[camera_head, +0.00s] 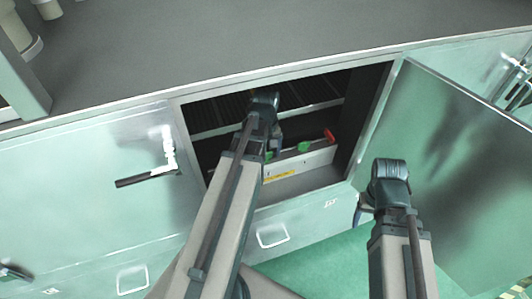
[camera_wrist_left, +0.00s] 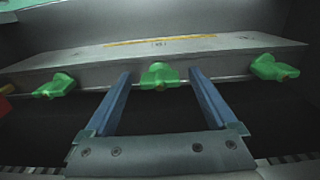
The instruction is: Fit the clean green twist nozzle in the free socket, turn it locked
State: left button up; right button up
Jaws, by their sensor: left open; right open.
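In the left wrist view, three green twist nozzles sit along a grey metal bar (camera_wrist_left: 215,66): left (camera_wrist_left: 54,86), middle (camera_wrist_left: 160,75) and right (camera_wrist_left: 274,68). My left gripper (camera_wrist_left: 161,74) is open, its blue fingers either side of the middle nozzle; I cannot tell whether they touch it. In the head view, my left gripper (camera_head: 272,146) is inside the open cabinet, partly hidden by its arm. Two green nozzles show there, one at right (camera_head: 303,147) and one beside the gripper (camera_head: 268,156). My right gripper (camera_head: 362,213) is open and empty outside. I cannot make out a free socket.
A red part (camera_head: 329,135) stands at the bar's right end in the head view. The cabinet door (camera_head: 450,150) hangs open at right, near my right arm. The cabinet frame (camera_head: 390,90) edges the opening. A grey top (camera_head: 260,35) lies above; green floor (camera_head: 320,245) is clear below.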

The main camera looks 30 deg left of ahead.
aim_at(267, 153)
pick_arm(q)
notch_tip(267, 153, up, 8)
jog(key=p, duration=0.7)
jog(key=shift+f+p, duration=0.2)
jog(key=shift+p, duration=0.1)
jog(key=shift+f, duration=0.1)
jog(key=shift+d, duration=0.15)
jog(key=s+d+f+m+b, duration=0.2)
jog(key=d+m, duration=0.2)
jog(key=d, duration=0.4)
jog(key=s+d+f+m+b, duration=0.2)
jog(key=d+m, duration=0.3)
jog(key=d, duration=0.3)
jog(key=s+d+f+m+y+b, duration=0.1)
jog(key=s+d+m, duration=0.3)
jog(key=d, duration=0.5)
jog(key=shift+f+m+b, duration=0.4)
jog(key=shift+f+b, duration=0.35)
jog(key=shift+b, duration=0.15)
